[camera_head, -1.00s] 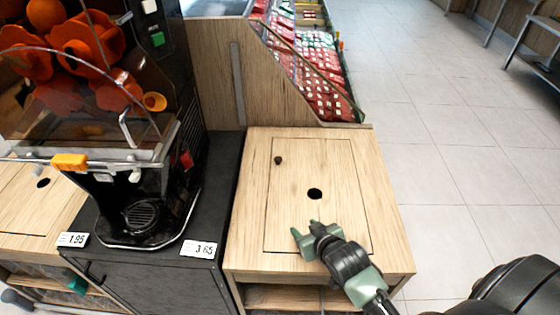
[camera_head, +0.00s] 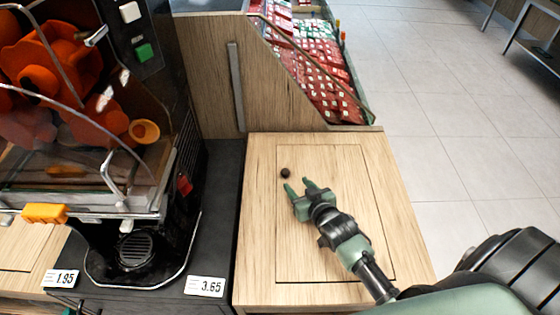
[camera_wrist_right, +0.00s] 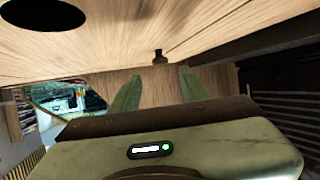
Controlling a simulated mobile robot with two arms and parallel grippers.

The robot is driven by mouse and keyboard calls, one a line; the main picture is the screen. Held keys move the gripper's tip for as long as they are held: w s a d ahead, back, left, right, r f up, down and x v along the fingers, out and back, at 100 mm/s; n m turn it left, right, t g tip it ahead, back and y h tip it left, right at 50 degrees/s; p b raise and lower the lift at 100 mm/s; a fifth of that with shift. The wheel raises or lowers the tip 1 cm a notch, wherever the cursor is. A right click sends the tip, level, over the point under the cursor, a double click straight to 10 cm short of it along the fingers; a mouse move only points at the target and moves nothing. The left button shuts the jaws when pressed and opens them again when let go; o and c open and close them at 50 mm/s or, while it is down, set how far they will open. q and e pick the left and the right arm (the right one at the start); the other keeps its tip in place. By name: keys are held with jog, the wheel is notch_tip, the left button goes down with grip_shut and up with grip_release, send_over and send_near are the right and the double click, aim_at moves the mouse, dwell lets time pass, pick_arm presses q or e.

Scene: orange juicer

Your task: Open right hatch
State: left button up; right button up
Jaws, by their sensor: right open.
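The right hatch (camera_head: 348,175) is a rectangular panel set flush in the top of the wooden counter, and it looks closed. A small dark knob (camera_head: 285,173) stands near its far left corner. My right gripper (camera_head: 297,185) is over the hatch, open and empty, with its green fingertips close to the knob. In the right wrist view, the knob (camera_wrist_right: 158,56) shows just beyond the fingertips and between them, apart from both. The dark round hole (camera_wrist_right: 42,14) shows there too; in the head view my gripper hides it. My left gripper is not in view.
The orange juicer (camera_head: 85,120) stands on a dark cabinet (camera_head: 222,220) at the left, with price tags on its front edge. A wooden partition (camera_head: 215,80) and a display of red packets (camera_head: 315,65) close off the far side. Tiled floor (camera_head: 460,130) lies open at the right.

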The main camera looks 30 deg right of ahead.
aim_at(285, 172)
jog(key=shift+x, duration=1)
jog(key=x, duration=0.5)
jog(key=shift+w+r, duration=0.1)
jog(key=shift+w, duration=0.6)
grip_shut()
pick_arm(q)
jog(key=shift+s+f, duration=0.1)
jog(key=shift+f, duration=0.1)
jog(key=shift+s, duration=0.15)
